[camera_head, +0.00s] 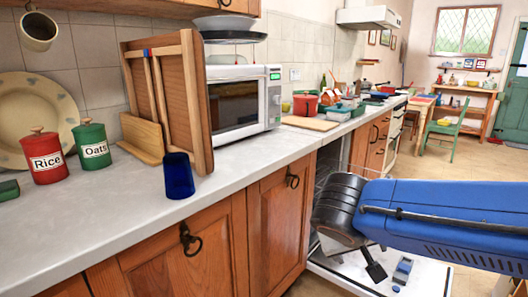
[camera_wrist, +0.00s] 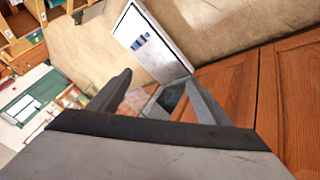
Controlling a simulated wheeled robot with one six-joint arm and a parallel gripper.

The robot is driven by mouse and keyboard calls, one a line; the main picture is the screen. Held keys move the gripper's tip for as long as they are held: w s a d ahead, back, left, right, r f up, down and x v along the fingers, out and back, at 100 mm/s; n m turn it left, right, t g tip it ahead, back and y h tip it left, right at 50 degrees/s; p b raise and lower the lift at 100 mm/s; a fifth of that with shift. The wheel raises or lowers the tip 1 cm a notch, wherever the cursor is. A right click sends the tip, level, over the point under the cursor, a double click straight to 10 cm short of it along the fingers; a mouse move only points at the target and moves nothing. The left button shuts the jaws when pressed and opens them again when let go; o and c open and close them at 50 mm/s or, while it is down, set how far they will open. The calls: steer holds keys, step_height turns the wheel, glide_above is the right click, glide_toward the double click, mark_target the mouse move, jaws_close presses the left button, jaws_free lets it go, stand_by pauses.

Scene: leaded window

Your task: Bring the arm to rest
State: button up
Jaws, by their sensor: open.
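My arm, blue with a dark wrist joint, reaches in from the right in the head view. My gripper (camera_head: 374,266) hangs below the dark wrist, in front of the lower cupboards and over the open dishwasher door (camera_head: 430,281). Only part of the gripper shows there. In the wrist view my gripper (camera_wrist: 160,88) has its two dark fingers spread apart with nothing held between them. The white door (camera_wrist: 143,48) shows beyond the fingertips.
A blue cup (camera_head: 179,177) stands near the worktop's front edge, beside a wooden rack (camera_head: 196,110). A microwave (camera_head: 240,100) and red (camera_head: 45,158) and green (camera_head: 92,146) canisters stand on the worktop. Open floor lies towards the green chair (camera_head: 447,130).

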steer(key=s+d+f+g+y, duration=0.1)
steer(key=s+d+f+y, duration=0.3)
steer(key=s+d, duration=0.3)
steer(key=shift+s+f+y, duration=0.4)
steer(key=shift+s+f, duration=0.5)
steer(key=shift+s, duration=0.9)
steer(key=shift+o, duration=0.4)
steer(key=shift+a+r, duration=0.1)
